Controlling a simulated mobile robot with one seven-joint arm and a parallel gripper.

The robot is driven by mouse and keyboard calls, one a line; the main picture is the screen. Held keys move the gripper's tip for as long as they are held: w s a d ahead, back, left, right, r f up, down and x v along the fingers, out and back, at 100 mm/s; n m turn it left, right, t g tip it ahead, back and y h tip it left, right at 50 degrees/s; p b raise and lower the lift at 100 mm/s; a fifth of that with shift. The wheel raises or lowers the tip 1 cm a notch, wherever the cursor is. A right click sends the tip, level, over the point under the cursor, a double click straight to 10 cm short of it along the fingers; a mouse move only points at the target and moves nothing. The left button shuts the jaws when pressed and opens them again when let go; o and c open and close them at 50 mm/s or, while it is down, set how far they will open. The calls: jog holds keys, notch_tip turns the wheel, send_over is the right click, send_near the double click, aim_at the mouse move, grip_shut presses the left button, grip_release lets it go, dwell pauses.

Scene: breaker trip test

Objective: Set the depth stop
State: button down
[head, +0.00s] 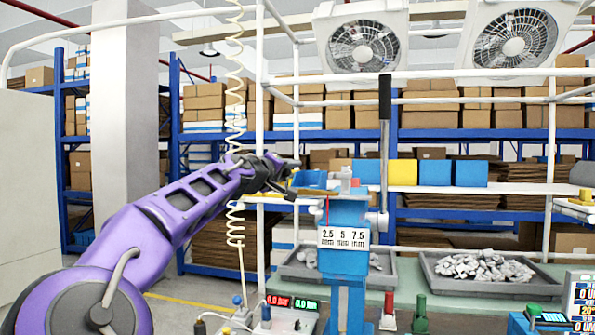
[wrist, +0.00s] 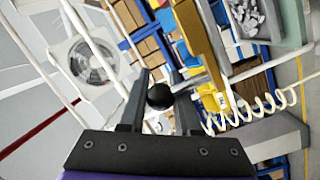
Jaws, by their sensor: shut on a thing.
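A blue press (head: 344,262) stands right of centre in the head view. Its white scale plate (head: 343,238) reads 2.5, 5 and 7.5. A tall lever with a black grip (head: 385,97) rises at its right side. My gripper (head: 284,178) is at the upper left of the press, by its top. In the wrist view, a black ball knob (wrist: 159,96) lies between the two fingers of my gripper (wrist: 161,80), and they are shut on it. A light rod runs from the knob toward the right. In the head view the knob is hard to make out against the dark fingers.
Blue and yellow bins (head: 402,172) stand on a shelf behind the press. Trays of grey metal parts (head: 482,267) lie on the bench. A coiled hose (head: 234,120) hangs beside my arm. Red and green handles (head: 420,314) stand at the front, and a red-digit meter (head: 291,303) is left of them.

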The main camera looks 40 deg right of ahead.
jog(key=c, duration=0.8)
grip_release()
jog(key=shift+f, duration=0.3)
jog(key=shift+c, duration=0.2)
jog(key=shift+o, duration=1.2)
jog(key=shift+w, duration=0.1)
jog(key=shift+r, duration=0.1)
jog(key=shift+a, duration=0.1)
jog(key=b+v, duration=0.2)
jog(key=v, duration=1.5)
jog(key=shift+s+b, duration=0.2)
jog(key=shift+b, duration=0.2)
jog(key=shift+a, duration=0.1)
